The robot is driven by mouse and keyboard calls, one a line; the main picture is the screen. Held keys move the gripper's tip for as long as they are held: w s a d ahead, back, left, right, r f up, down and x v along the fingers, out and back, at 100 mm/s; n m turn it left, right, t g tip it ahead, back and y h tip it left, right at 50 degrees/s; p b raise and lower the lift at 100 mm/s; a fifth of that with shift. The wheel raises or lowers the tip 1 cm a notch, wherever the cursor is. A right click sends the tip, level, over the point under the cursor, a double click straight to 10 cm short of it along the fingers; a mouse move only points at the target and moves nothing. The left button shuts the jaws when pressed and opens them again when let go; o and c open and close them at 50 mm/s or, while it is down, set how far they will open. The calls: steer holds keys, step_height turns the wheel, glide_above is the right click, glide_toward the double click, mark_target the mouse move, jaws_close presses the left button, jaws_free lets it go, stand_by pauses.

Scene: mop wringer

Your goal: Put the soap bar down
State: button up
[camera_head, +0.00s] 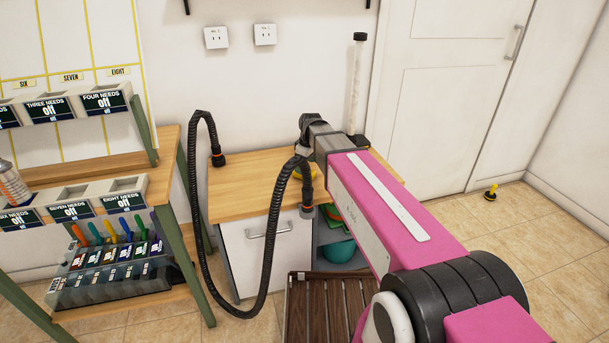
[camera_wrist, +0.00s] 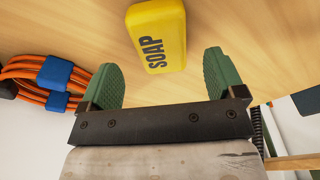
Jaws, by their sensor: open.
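The yellow soap bar (camera_wrist: 157,36) lies on the wooden cabinet top (camera_wrist: 260,40), with the word SOAP on its face. In the wrist view my gripper (camera_wrist: 166,75) is open, with its two green fingers spread apart. The soap is just beyond the fingertips, roughly centred between them, and neither finger appears to touch it. My gripper's fingers are hidden in the head view.
An orange cable coil with blue straps (camera_wrist: 45,80) lies left of my gripper. A black hose (camera_head: 270,250) arches in front of the cabinet (camera_head: 256,255). A slatted wooden rack (camera_head: 318,305) stands below. A tool shelf (camera_head: 120,270) is at left.

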steer(key=shift+a+f, duration=0.2)
steer(key=shift+f, duration=1.9)
steer(key=shift+f, duration=0.1)
steer(key=c, duration=1.1)
steer(key=shift+r, duration=0.45)
step_height(320, 180, up, 4)
steer(key=shift+f, duration=0.25)
steer(key=s+a+r, duration=0.7)
steer(key=s, duration=0.1)
steer(key=d+r+m, duration=0.2)
steer(key=d+m, duration=0.2)
steer(key=d, duration=0.4)
steer(key=d+r+m, duration=0.3)
steer(key=d+m, duration=0.1)
steer(key=d, duration=0.5)
steer(key=d+r+m+h, duration=0.1)
steer(key=d+r+m, duration=0.2)
steer(key=d, duration=0.6)
steer(key=shift+s+d+m+t, duration=0.1)
steer(key=shift+s+m+t, duration=0.1)
steer(key=shift+m+t, duration=0.3)
